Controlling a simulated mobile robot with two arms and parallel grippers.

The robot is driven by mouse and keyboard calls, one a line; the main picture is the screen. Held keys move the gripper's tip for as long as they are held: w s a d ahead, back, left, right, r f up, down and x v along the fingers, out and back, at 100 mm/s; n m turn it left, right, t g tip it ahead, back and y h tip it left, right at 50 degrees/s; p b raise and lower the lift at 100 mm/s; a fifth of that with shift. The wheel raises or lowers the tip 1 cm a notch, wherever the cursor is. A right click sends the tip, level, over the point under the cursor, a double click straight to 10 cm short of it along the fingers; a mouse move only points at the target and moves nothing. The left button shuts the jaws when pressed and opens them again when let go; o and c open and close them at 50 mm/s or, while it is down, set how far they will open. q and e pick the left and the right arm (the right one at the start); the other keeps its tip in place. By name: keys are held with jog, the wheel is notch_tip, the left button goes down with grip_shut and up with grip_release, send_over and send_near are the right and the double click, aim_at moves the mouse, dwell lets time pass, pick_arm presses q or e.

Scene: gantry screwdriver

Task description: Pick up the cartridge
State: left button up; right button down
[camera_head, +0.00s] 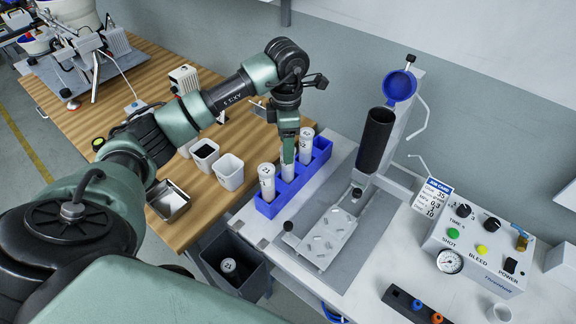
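A blue rack (267,209) holds a row of white cartridges upright: a front one (266,182), a middle one (288,168) and a back one (306,146). My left gripper (288,150) points down at the middle cartridge, and its green finger covers part of that cartridge's upper end. I cannot tell whether the fingers touch or grip it. The middle cartridge looks still seated in the rack. My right gripper is not in view.
A metal stand with a dark cylinder (376,140) and blue cap (399,86) stands right of the rack. A control box (478,246) is further right. White cups (229,172) and a metal tray (168,201) are left. A dark bin (247,283) holding a cartridge (228,266) is below.

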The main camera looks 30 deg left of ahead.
aim_at(288, 171)
pick_arm(q)
jog(key=f+p, duration=0.1)
jog(key=f, duration=0.5)
jog(key=shift+d+p, duration=0.2)
jog(key=shift+p, duration=0.2)
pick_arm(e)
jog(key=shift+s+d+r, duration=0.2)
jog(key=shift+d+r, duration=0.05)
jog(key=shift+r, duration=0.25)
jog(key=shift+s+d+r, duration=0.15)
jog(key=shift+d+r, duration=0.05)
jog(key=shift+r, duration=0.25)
pick_arm(q)
grip_shut()
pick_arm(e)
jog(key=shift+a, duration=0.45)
